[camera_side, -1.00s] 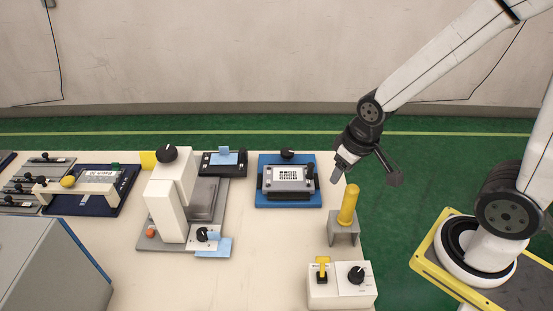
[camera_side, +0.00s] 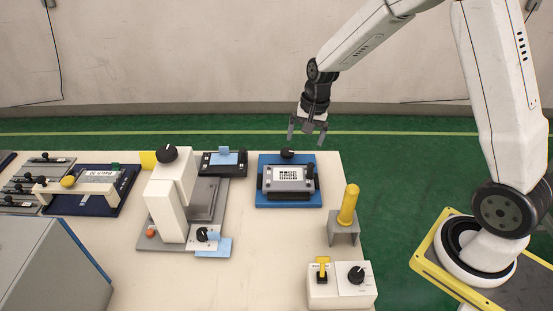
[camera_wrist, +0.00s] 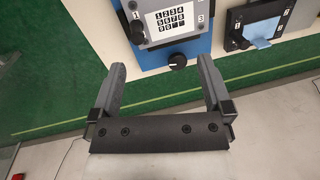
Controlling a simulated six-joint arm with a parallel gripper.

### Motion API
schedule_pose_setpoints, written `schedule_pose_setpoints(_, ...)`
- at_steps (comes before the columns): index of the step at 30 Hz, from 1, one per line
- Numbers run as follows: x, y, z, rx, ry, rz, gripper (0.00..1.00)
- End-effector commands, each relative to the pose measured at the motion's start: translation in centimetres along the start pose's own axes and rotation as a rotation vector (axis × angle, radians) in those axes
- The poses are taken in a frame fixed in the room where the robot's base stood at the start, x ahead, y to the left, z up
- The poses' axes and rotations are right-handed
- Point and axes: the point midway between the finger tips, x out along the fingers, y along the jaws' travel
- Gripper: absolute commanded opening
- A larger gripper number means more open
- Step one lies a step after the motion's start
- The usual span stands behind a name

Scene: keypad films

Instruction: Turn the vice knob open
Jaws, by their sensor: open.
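The vice has a blue base (camera_side: 262,160) and grey jaws, with a keypad plate (camera_side: 289,174) between them. Its black round knob (camera_side: 287,154) is at the back edge of the base. In the wrist view the knob (camera_wrist: 177,61) is between the two finger lines, close to the right fingertip in the picture, with its white mark showing. My gripper (camera_side: 306,142) points down, open and empty, above and slightly right of the knob in the side view. In the wrist view my gripper (camera_wrist: 161,66) spreads wide. I see no contact with the knob.
A black fixture with a light blue tab (camera_side: 226,156) is left of the vice. A grey-white press (camera_side: 166,205) stands further left. A yellow handle on a grey stand (camera_side: 347,205) and a white switch box (camera_side: 340,286) are to the right and front.

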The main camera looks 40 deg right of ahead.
Motion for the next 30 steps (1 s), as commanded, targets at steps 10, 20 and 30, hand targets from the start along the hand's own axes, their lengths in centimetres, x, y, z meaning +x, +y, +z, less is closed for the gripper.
schedule_pose_setpoints(10, 3.5, -1.5, -7.8, 0.462, -0.117, -0.028, 1.00)
schedule_pose_setpoints(20, 6.9, -1.4, -13.5, 0.833, -0.234, -0.048, 1.00)
schedule_pose_setpoints(30, 7.8, -1.1, -15.1, 0.948, -0.277, -0.053, 1.00)
